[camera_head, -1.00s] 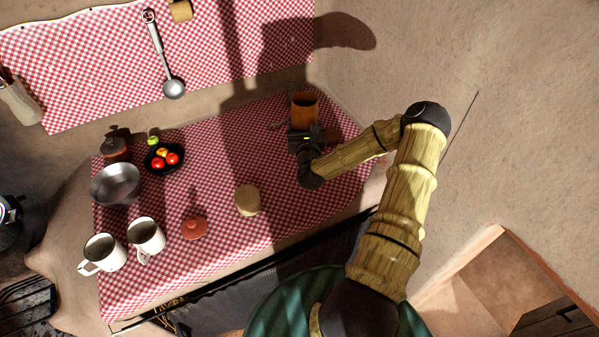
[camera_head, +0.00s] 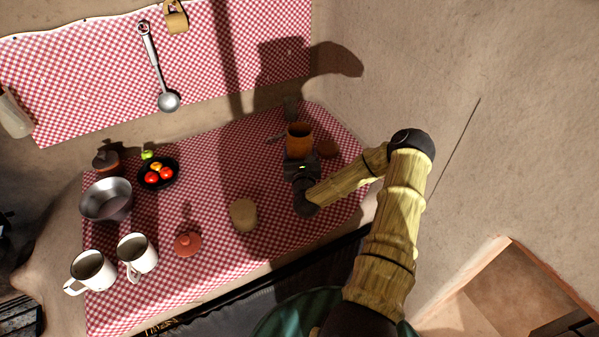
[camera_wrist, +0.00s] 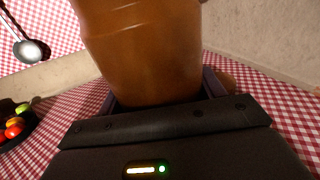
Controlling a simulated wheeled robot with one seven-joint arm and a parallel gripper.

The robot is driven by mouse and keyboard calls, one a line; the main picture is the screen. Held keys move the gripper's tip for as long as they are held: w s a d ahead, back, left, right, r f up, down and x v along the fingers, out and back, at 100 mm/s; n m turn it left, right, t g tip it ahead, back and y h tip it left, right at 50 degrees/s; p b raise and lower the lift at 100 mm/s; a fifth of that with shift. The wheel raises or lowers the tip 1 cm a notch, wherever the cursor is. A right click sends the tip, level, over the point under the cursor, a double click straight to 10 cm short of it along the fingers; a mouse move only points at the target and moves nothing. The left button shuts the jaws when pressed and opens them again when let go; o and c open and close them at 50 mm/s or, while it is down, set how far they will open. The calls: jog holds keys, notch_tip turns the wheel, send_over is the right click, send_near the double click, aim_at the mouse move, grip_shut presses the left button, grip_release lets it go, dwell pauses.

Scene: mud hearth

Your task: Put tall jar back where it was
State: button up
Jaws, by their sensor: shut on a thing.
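The tall jar (camera_head: 299,136) is orange-brown with an open, dark mouth. It is upright at the back right of the checked cloth. My gripper (camera_head: 301,158) is shut on it from the front. In the wrist view the jar (camera_wrist: 145,55) fills the upper middle, between the fingers of my gripper (camera_wrist: 155,98). Its lower part is hidden by the gripper, so I cannot tell whether its base touches the cloth.
A brown round thing (camera_head: 328,149) lies right of the jar, near the wall. A tan round thing (camera_head: 243,214) and a red lid (camera_head: 187,244) stand in front. Two white mugs (camera_head: 137,256), a metal bowl (camera_head: 106,200) and a black fruit bowl (camera_head: 158,184) are left.

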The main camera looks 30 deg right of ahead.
jog(key=shift+f, duration=1.5)
notch_tip(320, 180, down, 3)
jog(key=shift+w+p, duration=0.1)
jog(key=shift+p, duration=0.35)
jog(key=shift+a+f, duration=0.1)
jog(key=shift+f, duration=0.3)
jog(key=shift+f, duration=0.1)
jog(key=o, duration=1.2)
jog(key=shift+c, duration=0.2)
jog(key=shift+s, duration=0.2)
